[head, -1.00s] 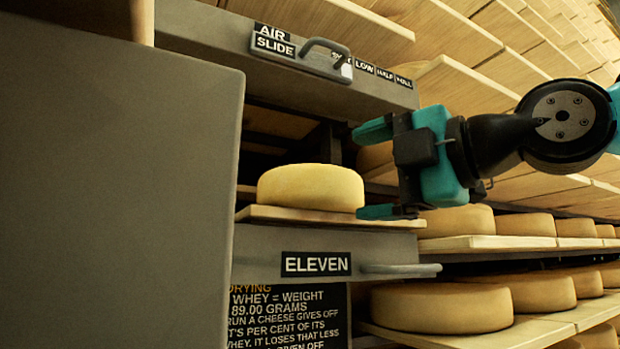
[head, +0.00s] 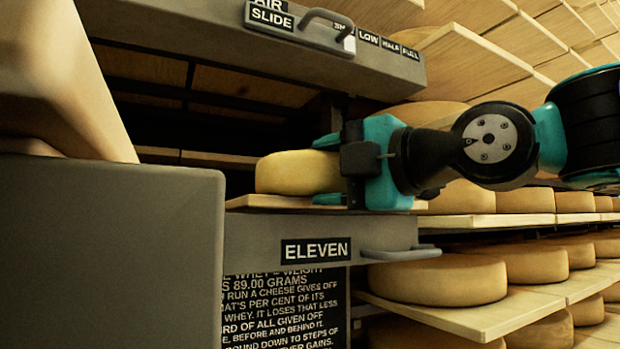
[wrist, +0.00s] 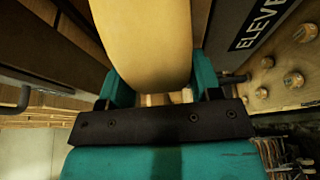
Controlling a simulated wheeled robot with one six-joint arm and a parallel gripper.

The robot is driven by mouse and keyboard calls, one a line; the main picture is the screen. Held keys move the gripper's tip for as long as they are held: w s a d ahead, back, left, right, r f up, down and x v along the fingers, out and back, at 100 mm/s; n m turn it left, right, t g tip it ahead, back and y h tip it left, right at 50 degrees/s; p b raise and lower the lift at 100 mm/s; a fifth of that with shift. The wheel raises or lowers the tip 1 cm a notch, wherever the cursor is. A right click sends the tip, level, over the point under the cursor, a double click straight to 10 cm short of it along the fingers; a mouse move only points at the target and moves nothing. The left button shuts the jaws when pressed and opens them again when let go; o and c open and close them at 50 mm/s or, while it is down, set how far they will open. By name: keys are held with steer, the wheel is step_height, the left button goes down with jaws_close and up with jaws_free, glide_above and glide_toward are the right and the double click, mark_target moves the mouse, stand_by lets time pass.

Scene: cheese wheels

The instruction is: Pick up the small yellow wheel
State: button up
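The small yellow wheel (head: 298,172) lies flat on a thin wooden board (head: 275,203) above the grey ELEVEN front. My gripper (head: 328,170) comes in from the right, with one finger above the wheel's right side and one at board level below. In the wrist view the wheel (wrist: 150,40) reaches in between the two teal fingers, close to both. The gripper looks open around the wheel's near part. Whether either finger touches the wheel cannot be told, and its right end is hidden behind the gripper in the head view.
A grey AIR SLIDE bar with a handle (head: 330,22) runs above the wheel. A handle (head: 400,253) sticks out below it. A large grey box (head: 105,240) stands at the left. Shelves of larger wheels (head: 440,278) fill the right side.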

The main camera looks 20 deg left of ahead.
steer(key=c, duration=0.7)
steer(key=shift+r, duration=0.2)
steer(key=shift+c, duration=0.5)
steer(key=shift+r, duration=0.15)
